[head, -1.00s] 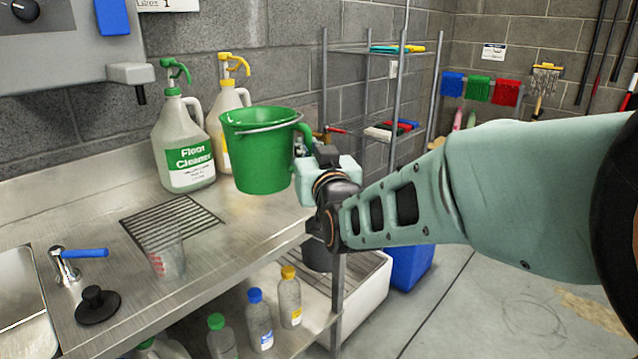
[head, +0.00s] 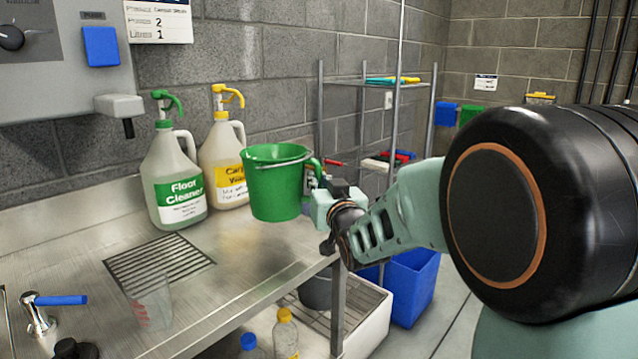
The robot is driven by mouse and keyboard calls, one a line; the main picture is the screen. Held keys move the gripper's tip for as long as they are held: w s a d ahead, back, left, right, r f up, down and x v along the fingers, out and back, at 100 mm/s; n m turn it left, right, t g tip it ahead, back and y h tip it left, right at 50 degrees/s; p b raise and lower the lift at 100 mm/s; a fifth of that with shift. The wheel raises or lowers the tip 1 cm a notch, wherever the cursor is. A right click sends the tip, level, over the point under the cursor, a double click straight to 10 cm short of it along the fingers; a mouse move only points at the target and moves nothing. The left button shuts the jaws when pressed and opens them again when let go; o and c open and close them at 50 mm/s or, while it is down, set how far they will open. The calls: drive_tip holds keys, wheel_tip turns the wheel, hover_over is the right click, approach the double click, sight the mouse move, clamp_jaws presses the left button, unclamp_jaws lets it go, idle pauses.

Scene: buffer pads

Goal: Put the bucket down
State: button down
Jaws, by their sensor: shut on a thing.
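The fingertips are partly hidden by the bucket and the gripper body. The bucket's base is low over the counter; I cannot tell whether it touches the surface. Its thin wire handle lies across the rim.
A floor cleaner jug (head: 174,180) and a yellow-labelled jug (head: 224,165) stand left of the bucket. A drain grate (head: 158,262) and a clear measuring cup (head: 150,300) are nearer. A blue bin (head: 412,285) stands below right.

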drive_tip(key=w+d+f+b, duration=0.1)
drive_tip(key=w+f+b, duration=0.1)
drive_tip(key=w+f, duration=0.3)
wheel_tip(320, 180, down, 3)
drive_tip(key=shift+d+f, duration=0.2)
drive_tip(key=shift+d, duration=0.15)
drive_tip(key=c, duration=2.4)
unclamp_jaws()
drive_tip(key=shift+f, duration=0.4)
drive_tip(key=o, duration=0.4)
drive_tip(key=shift+s+r, duration=0.1)
drive_tip(key=v, duration=1.2)
drive_tip(key=shift+p, duration=0.4)
